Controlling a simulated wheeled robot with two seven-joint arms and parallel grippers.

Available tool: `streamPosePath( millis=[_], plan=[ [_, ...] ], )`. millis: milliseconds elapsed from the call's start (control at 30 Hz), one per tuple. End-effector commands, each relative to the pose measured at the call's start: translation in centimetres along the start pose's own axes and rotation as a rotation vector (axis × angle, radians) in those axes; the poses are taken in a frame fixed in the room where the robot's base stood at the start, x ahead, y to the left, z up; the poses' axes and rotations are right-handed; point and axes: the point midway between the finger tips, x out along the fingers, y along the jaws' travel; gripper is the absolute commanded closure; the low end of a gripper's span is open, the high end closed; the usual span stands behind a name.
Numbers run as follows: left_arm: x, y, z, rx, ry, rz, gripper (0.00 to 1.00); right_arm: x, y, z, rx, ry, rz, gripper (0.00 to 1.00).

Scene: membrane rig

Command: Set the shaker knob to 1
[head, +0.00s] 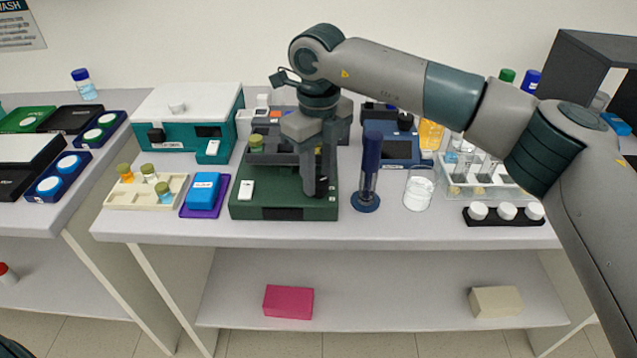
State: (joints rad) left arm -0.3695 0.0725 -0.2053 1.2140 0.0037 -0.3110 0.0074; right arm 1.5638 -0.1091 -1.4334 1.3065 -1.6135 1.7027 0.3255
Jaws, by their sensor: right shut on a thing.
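The shaker (270,205) is a dark green box near the front middle of the bench, with a platform on top and a small white panel at its left. My right arm reaches in from the right, and my right gripper (318,188) points down over the shaker's right side. Its fingers are shut on the small dark knob (322,184), which they mostly hide. The number that the knob points at cannot be read. My left gripper is not in view.
A blue cylinder on a round base (367,195) stands just right of the shaker, beside a glass beaker (418,190). A blue block on a purple pad (202,190) lies to the left. A vial rack (145,193) stands farther left. The bench's front edge (330,236) is clear.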

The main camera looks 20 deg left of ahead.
Motion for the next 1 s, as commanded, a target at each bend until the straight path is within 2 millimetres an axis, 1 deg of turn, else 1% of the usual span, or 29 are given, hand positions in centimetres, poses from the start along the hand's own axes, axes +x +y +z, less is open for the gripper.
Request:
streamPosePath(
  millis=[33, 200, 533, 600, 733, 1000],
  plan=[
    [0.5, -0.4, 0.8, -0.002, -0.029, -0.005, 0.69, 0.3, -0.1, 0.1, -0.035, -0.003, -0.003, 0.92],
    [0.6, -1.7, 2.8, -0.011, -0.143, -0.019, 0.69, 0.3, -0.1, 0.1, -0.19, -0.003, -0.004, 0.92],
    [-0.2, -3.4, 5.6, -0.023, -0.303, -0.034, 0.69, 0.1, 0.0, 0.1, -0.504, -0.003, -0.002, 0.92],
    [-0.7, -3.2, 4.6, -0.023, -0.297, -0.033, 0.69, 0.1, -0.1, 0.1, -0.57, -0.003, -0.003, 0.92],
    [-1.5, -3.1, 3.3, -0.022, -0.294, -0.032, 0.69, 0.0, 0.0, 0.1, -0.692, -0.003, -0.003, 0.92],
    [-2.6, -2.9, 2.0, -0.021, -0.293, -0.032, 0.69, -0.1, 0.0, 0.1, -0.904, -0.003, -0.002, 0.92]
  ],
)
